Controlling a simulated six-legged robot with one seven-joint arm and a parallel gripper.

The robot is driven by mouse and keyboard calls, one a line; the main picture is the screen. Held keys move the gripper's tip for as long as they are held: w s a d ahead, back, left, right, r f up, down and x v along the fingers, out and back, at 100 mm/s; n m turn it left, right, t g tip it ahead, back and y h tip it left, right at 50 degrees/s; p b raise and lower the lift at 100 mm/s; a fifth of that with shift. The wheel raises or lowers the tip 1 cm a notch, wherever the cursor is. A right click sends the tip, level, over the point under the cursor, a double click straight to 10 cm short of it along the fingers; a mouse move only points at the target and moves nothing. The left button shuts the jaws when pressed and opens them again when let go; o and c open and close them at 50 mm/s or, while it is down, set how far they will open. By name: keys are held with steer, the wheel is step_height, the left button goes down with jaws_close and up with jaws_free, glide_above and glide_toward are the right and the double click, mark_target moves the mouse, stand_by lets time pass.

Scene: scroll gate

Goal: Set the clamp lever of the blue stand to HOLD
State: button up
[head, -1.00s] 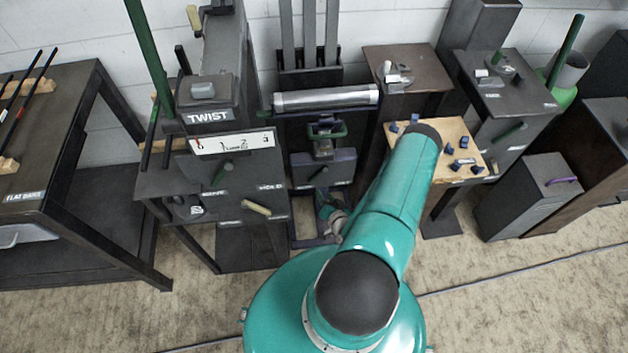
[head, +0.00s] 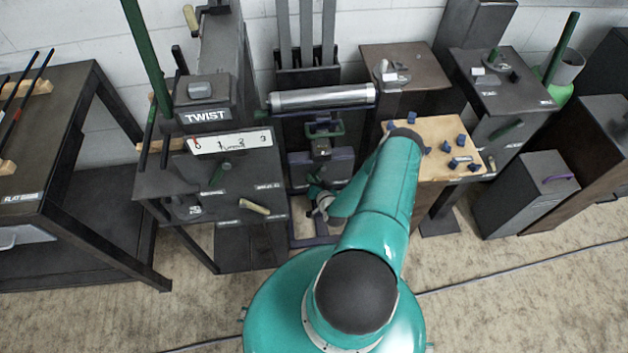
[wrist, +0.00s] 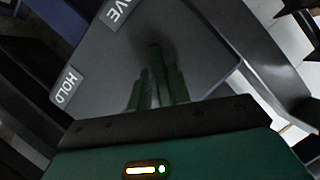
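The blue stand (head: 345,166) is in the middle of the head view, with a dark block and a green-handled clamp (head: 325,130) on it. In the wrist view, its grey plate (wrist: 205,50) carries a HOLD label (wrist: 68,87) at lower left and a label ending in "VE" (wrist: 118,12) at the top. My gripper's narrow green fingers (wrist: 158,90) reach over this plate. A dark upright bar (wrist: 156,62) shows between and beyond them, perhaps the lever; I cannot tell whether they touch it. In the head view my arm partly covers the stand's lower front.
A wooden board (head: 440,140) with several blue pegs is on the right. Open floor is in front.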

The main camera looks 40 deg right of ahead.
jaws_close()
steer(key=shift+f, duration=0.1)
steer(key=d+n, duration=0.1)
steer(key=s+d+n+g+h, duration=0.1)
steer(key=n, duration=0.1)
steer(key=s+f+n+g+h, duration=0.1)
steer(key=shift+d+n, duration=0.3)
steer(key=shift+d, duration=0.1)
steer(key=shift+s+d+r+n+g+h, duration=0.1)
steer(key=shift+s+d+n+g+h, duration=0.15)
steer(key=shift+d+n+h, duration=0.3)
steer(key=shift+s+d+r+n+g+h, duration=0.1)
steer(key=shift+s+d+n+g+h, duration=0.2)
steer(key=shift+n, duration=0.35)
steer(key=shift+s+d+r+n+g+h, duration=0.2)
steer(key=shift+s+d+n+h, duration=0.1)
steer(key=shift+d+n+h, duration=0.3)
steer(key=shift+s+d+r+n+g+h, duration=0.15)
steer(key=shift+s+d+r+n+h, duration=0.15)
steer(key=shift+n, duration=0.4)
steer(key=shift+f, duration=0.1)
steer(key=shift+o, duration=2.4)
jaws_free()
